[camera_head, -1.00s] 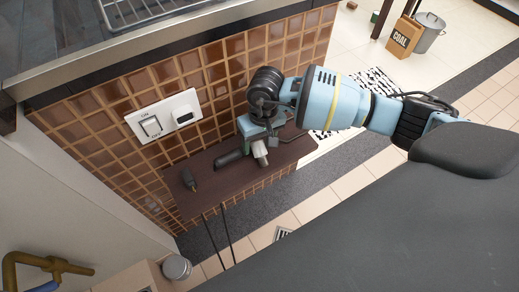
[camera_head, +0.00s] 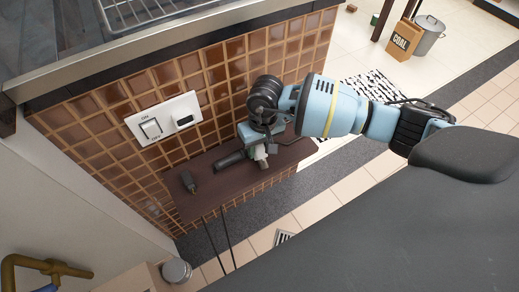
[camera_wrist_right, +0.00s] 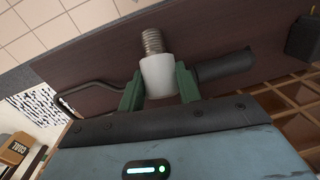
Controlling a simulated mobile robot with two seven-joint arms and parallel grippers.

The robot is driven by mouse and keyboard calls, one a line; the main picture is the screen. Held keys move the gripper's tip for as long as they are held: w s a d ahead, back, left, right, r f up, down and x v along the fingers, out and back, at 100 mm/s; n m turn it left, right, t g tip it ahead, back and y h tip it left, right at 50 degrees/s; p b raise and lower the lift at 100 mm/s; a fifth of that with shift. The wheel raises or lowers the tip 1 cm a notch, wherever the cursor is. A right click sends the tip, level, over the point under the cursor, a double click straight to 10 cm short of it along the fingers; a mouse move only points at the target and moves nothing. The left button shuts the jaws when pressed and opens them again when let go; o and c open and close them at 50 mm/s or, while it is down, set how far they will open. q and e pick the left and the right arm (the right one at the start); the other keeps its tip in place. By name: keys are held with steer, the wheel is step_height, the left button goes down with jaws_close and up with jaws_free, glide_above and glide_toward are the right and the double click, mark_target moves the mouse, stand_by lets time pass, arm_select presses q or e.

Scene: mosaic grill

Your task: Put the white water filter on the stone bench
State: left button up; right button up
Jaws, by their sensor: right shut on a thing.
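The white water filter (camera_wrist_right: 159,76) is a small white cylinder with a ribbed metal threaded end. My right gripper (camera_wrist_right: 160,88) is shut on it, with a green finger on each side. In the head view the filter (camera_head: 261,155) shows small below my right gripper (camera_head: 255,137), over the dark brown shelf (camera_head: 215,195). I cannot tell whether the filter touches the shelf. The shelf runs along the tiled wall; no other surface in view is clearly a stone bench. My left gripper is not in view.
A black-handled tool with a bent rod (camera_wrist_right: 225,66) lies on the shelf close beside the filter. A small dark object (camera_head: 189,182) sits near the shelf's left end. A white switch plate (camera_head: 164,117) is on the wall. A coal box (camera_head: 404,38) stands far off.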

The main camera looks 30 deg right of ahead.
mark_target(259, 146)
steer(key=shift+r, duration=0.15)
step_height(259, 146, up, 4)
steer(key=shift+f, duration=0.2)
arm_select(q)
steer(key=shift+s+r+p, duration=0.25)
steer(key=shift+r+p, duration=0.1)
steer(key=shift+p, duration=0.2)
arm_select(e)
steer(key=s+a, duration=0.3)
steer(key=s, duration=0.4)
steer(key=s+a+r, duration=0.1)
steer(key=s+a, duration=0.2)
steer(key=s, duration=0.5)
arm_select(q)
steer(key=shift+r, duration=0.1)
arm_select(e)
steer(key=shift+r, duration=0.15)
